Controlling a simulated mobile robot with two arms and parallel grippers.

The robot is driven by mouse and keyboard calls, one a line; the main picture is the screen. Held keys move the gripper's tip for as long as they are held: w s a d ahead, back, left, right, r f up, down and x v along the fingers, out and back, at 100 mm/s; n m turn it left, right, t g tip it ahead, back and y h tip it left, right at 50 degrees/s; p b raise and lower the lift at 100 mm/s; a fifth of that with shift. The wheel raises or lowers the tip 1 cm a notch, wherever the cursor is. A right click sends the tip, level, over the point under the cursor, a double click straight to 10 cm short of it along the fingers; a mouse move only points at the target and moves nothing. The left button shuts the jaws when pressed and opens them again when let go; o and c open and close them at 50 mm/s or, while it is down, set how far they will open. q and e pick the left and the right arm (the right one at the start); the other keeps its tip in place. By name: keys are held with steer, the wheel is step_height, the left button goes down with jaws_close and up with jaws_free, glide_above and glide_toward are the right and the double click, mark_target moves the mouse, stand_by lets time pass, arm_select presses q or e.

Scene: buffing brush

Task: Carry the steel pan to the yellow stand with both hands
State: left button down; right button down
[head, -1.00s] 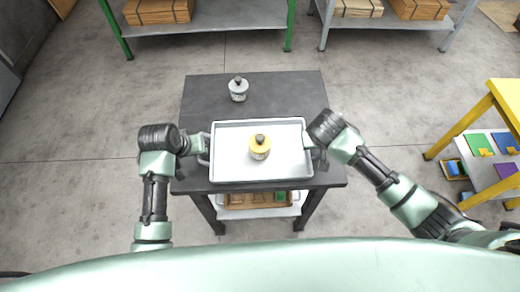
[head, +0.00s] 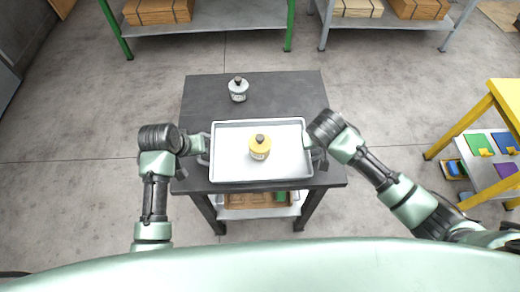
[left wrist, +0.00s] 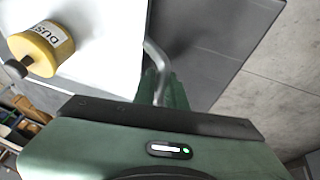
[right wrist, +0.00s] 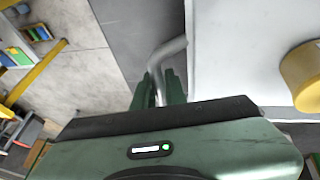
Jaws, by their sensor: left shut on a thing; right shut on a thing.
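The steel pan (head: 235,169) is a shallow rectangular tray with a handle at each short end, over the dark table. A yellow brush (head: 260,149) with a dark knob stands upright in it; its label partly reads "DUS" in the left wrist view (left wrist: 47,48). My left gripper (head: 205,148) is shut on the pan's left handle (left wrist: 157,62). My right gripper (head: 309,147) is shut on the right handle (right wrist: 168,50). I cannot tell whether the pan touches the tabletop. The yellow stand (head: 475,124) is at the far right, partly cut off.
The dark table (head: 290,92) holds a grey-white knobbed container (head: 238,90) behind the pan. A wooden tray sits on its lower shelf. Green (head: 210,28) and grey shelves with boxes stand at the back. Bare floor (head: 390,130) lies between the table and the yellow stand.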

arm_select(q)
steer(key=shift+r, duration=0.1)
stand_by(0.5)
